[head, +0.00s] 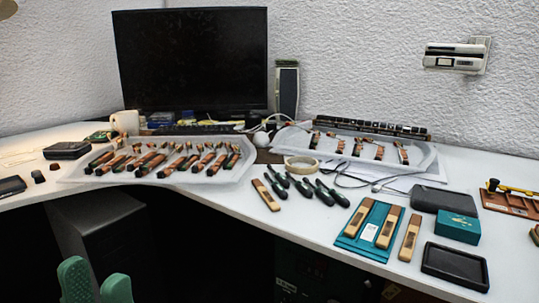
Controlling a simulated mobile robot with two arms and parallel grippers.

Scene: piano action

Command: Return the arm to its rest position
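My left gripper (96,285) shows at the bottom left corner of the head view. Only its two green fingertips are in the frame, upright with a gap between them, and nothing is held there. They appear over the dark space below the table's front edge, apart from everything on the tabletop. The rest of the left arm is out of the frame. My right gripper is not in view.
The white table (290,228) holds two trays of piano parts, left (75,174) and right (425,150). A monitor (190,60) stands behind.

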